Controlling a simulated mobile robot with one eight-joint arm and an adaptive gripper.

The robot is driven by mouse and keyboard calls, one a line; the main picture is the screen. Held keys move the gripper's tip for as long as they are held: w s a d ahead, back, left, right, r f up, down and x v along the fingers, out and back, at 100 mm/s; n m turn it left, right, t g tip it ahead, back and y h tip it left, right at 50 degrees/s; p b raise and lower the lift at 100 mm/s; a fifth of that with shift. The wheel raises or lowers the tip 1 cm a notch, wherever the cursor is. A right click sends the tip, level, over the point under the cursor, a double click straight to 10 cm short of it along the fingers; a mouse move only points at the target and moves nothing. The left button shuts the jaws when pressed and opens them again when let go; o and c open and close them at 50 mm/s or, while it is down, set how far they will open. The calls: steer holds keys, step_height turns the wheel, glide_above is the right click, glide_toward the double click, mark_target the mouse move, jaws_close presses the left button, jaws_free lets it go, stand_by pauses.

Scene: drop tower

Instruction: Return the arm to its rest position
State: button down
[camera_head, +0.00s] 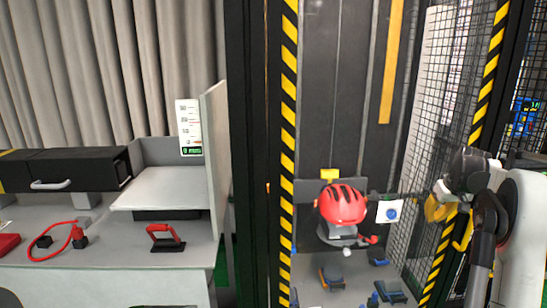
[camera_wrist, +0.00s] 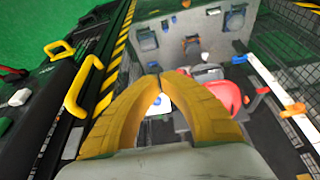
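My gripper (camera_wrist: 163,76) reaches up from the bottom of the wrist view. Its two yellow fingers curve together and their tips appear to meet, with no object seen between them. In the head view my gripper (camera_head: 434,209) is at the right, by the mesh side of the tower, right of the helmet and apart from it. My arm bends there beside the cage. A red helmet (camera_head: 342,203) with dark vents sits on a grey holder inside the tower. It shows partly behind the fingers in the wrist view (camera_wrist: 226,97).
Striped posts (camera_head: 288,150) and a mesh wall (camera_head: 440,110) frame the tower. A yellow handle (camera_wrist: 82,88) is left of my fingers. A white panel with a blue button (camera_head: 390,212) is near the helmet. A bench (camera_head: 110,260) at left holds a red-handled tool (camera_head: 165,238).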

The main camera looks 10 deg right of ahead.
steer(key=s+a+r+n+t+b, duration=0.1)
steer(key=s+a+r+b, duration=0.15)
steer(key=a, duration=1.25)
steer(key=s+a+r+b, duration=0.15)
steer(key=s+a, duration=0.25)
steer(key=a, duration=1)
steer(key=s+a+f+b, duration=0.1)
steer(key=s+a+f, duration=0.2)
steer(key=s+a, duration=0.3)
steer(key=s+a+f+n+t+b, duration=0.1)
steer(key=s+a+f, duration=0.3)
steer(key=s+a, duration=0.3)
steer(key=s+a+f+y+b, duration=0.1)
steer(key=s+a+f, duration=0.3)
steer(key=s+a, duration=0.2)
steer(key=shift+s+a+n+t, duration=0.15)
steer(key=shift+a+n+t, duration=0.15)
steer(key=shift+t, duration=0.1)
